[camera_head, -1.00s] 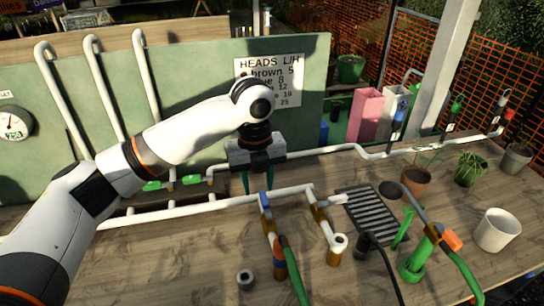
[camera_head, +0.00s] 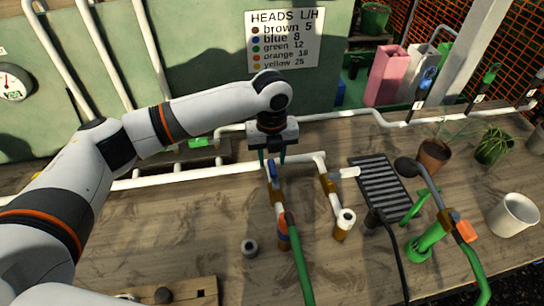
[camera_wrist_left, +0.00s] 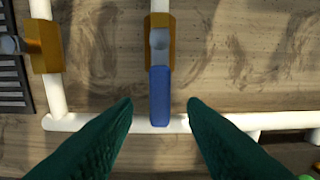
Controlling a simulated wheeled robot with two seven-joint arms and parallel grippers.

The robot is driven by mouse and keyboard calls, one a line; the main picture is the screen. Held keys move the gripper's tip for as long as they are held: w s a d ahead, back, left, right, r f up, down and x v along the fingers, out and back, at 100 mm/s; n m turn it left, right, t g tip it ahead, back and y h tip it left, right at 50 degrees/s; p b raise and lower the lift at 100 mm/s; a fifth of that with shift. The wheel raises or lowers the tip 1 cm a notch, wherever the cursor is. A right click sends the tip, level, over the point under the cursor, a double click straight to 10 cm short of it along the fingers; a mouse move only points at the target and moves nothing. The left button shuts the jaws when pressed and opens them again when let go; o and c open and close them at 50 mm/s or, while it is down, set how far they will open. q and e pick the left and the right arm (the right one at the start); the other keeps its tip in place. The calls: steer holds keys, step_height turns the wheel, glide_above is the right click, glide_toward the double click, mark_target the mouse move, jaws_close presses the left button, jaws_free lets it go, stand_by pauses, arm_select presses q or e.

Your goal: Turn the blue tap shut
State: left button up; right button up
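The blue tap handle (camera_head: 272,172) sits on a brass valve body on a short branch of the white pipe. In the left wrist view the blue handle (camera_wrist_left: 160,95) lies in line with that branch, pointing toward the cross pipe. My left gripper (camera_head: 272,158) is above the pipe at the handle. In the left wrist view its two dark green fingers (camera_wrist_left: 160,108) are apart, one on each side of the handle, with gaps and nothing held. The fingers' height above the handle is hard to tell. My right gripper is not in view.
A second brass valve (camera_head: 330,186) with a white lever stands right of the blue tap. A green hose (camera_head: 298,255) leads from the blue tap's branch. A black grate (camera_head: 380,188), green stand (camera_head: 425,243) and white pot (camera_head: 513,214) are further right. A loose ring (camera_head: 249,248) lies in front.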

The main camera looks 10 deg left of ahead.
arm_select(q)
steer(key=shift+f, duration=0.95)
jaws_close()
